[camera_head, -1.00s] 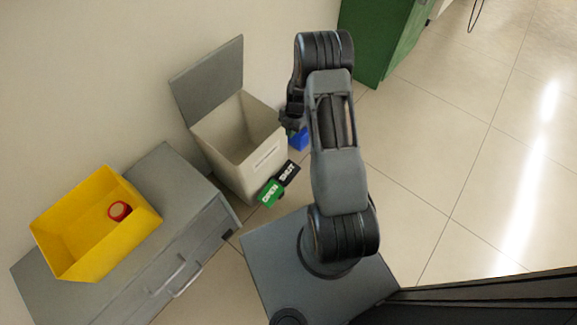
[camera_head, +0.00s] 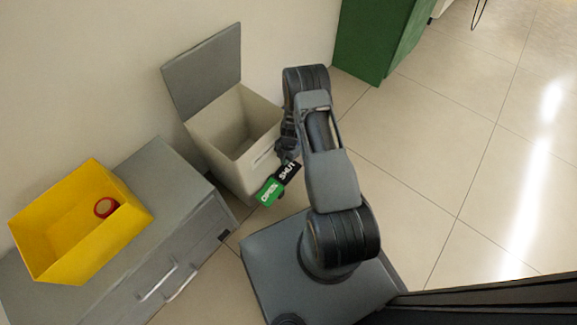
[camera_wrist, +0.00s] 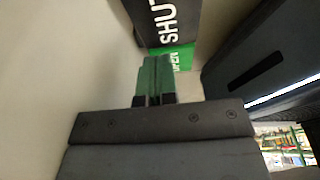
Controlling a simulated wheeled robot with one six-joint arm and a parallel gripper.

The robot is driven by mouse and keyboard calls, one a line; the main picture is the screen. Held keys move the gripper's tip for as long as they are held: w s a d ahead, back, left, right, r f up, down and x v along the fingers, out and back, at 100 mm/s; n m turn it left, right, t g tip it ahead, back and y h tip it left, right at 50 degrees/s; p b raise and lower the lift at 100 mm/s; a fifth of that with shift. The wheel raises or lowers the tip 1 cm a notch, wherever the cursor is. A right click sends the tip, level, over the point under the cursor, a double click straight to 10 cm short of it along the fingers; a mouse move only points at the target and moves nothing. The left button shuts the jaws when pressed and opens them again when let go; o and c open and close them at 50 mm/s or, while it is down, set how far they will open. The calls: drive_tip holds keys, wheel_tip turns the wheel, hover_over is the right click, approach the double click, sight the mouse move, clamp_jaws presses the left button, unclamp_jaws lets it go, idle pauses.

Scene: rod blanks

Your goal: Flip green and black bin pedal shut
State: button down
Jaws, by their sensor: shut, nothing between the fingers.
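The bin (camera_head: 243,165) is a pale box against the wall. Its grey lid (camera_head: 203,72) stands open, tilted up. At the bin's front foot is the pedal, with a green half marked OPEN (camera_head: 268,191) and a black half marked SHUT (camera_head: 287,172). My gripper (camera_head: 287,156) is shut and empty, low beside the bin at the black half; its tips are partly hidden by my arm. In the wrist view my closed fingers (camera_wrist: 155,68) point toward the pedal, with the black half (camera_wrist: 168,20) and part of the green half (camera_wrist: 184,56) beyond. I cannot tell whether they touch it.
A grey drawer cabinet (camera_head: 160,185) stands left of the bin, with a yellow box (camera_head: 60,255) on top holding a red round thing (camera_head: 106,207). A green cabinet (camera_head: 375,35) stands at the back. The tiled floor on the right is clear.

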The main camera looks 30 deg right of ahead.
sight(290, 164)
drive_tip(key=shift+w+d+f+b, duration=0.15)
drive_tip(key=shift+f+b, duration=0.3)
drive_tip(key=shift+f, duration=0.75)
drive_tip(key=shift+s+d+f+b, duration=0.15)
drive_tip(key=shift+f+b, duration=0.3)
drive_tip(key=shift+f, duration=0.75)
drive_tip(key=shift+w, duration=0.15)
drive_tip(key=f+b, duration=0.1)
drive_tip(key=d+f+b, duration=0.1)
drive_tip(key=b, duration=0.1)
drive_tip(key=f+b, duration=0.1)
drive_tip(key=b, duration=0.1)
drive_tip(key=shift+w+d+f, duration=0.2)
drive_tip(key=shift+w+f, duration=0.15)
drive_tip(key=shift+d+f+b, duration=0.2)
drive_tip(key=shift+d+b, duration=0.1)
drive_tip(key=shift+b, duration=0.2)
drive_tip(key=shift+d, duration=0.15)
drive_tip(key=shift+r, duration=0.2)
drive_tip(key=shift+a, duration=0.25)
